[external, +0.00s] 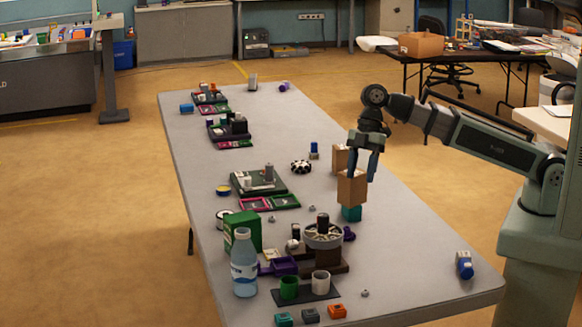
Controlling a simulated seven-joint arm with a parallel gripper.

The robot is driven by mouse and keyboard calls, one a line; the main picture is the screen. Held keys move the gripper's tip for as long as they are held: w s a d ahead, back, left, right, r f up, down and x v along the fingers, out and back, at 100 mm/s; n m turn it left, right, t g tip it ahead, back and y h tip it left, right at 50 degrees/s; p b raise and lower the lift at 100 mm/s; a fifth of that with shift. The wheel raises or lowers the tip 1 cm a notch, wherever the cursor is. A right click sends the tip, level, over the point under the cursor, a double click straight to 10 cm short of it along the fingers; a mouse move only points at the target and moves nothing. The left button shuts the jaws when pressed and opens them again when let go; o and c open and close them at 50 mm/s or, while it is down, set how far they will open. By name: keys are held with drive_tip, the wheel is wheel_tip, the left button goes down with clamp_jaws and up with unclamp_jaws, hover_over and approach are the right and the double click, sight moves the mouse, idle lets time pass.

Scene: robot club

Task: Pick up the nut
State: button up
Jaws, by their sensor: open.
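Small grey pieces that look like nuts lie on the table: one near the front (364,293), one near the middle (311,208) and one left of it (271,219). They are too small to tell their exact shape, or which one is the task's nut. My gripper (362,176) points down at the right side of the table, open, with its blue-grey fingers by a wooden block (351,190). That block appears to sit on a teal block (351,214). I cannot tell whether the fingers touch the wooden block. My gripper is apart from all the grey pieces.
Another wooden block (340,158) stands behind my gripper.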

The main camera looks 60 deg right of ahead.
drive_tip(key=s+a+f+n+g, duration=0.1)
drive_tip(key=s+a+n, duration=0.1)
drive_tip(key=s+a, duration=0.35)
drive_tip(key=s+a+f+n, duration=0.1)
drive_tip(key=s+a, duration=0.2)
drive_tip(key=a, duration=0.5)
drive_tip(key=t+h, duration=0.1)
drive_tip(key=h, duration=0.3)
hover_over(365, 291)
drive_tip(key=shift+f, duration=1.85)
drive_tip(key=shift+d+f, duration=0.1)
drive_tip(key=shift+f, duration=6.7)
drive_tip(key=shift+c, duration=0.2)
clamp_jaws()
